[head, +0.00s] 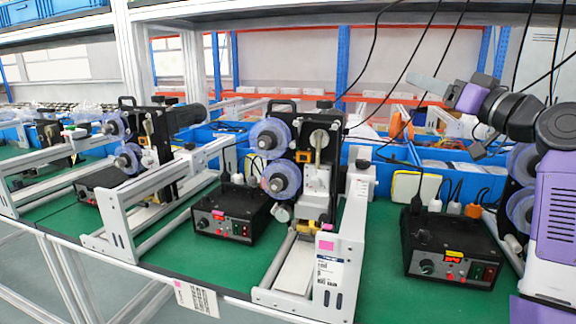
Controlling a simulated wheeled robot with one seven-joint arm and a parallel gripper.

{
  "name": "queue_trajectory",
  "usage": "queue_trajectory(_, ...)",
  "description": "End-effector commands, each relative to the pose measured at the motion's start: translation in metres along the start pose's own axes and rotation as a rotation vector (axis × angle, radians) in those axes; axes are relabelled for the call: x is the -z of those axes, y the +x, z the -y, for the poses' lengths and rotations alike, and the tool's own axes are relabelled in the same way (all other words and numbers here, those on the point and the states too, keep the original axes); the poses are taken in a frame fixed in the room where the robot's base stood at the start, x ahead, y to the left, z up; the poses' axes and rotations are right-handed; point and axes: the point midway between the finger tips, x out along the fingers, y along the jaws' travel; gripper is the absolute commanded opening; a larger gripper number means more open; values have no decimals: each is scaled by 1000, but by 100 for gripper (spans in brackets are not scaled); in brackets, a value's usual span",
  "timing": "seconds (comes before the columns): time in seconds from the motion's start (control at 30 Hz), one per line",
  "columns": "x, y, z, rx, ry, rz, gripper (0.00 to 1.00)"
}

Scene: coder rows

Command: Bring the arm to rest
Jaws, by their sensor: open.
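My arm comes in at the right edge, with purple and dark links, and reaches left above the bench. My gripper (446,92) is at its left end, raised in front of the back shelving and apart from the machines. It is seen from the side, and its fingers are small in the picture. I see nothing held in it.
A green-topped bench (385,290) carries a row of coder machines (300,190) with blue reels and metal frames. A black control box (450,250) stands below my arm, another (230,212) at centre. Blue bins (395,155) line the back. Dark cables hang near my gripper.

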Motion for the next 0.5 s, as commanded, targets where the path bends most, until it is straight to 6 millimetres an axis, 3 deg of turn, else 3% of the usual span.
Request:
queue_trajectory(0.17,-45,-20,-27,-146,23,-45,56)
queue_trajectory(0.3,-94,-48,-43,-271,31,-81,56)
queue_trajectory(0.5,-164,-102,-44,-415,17,-116,56)
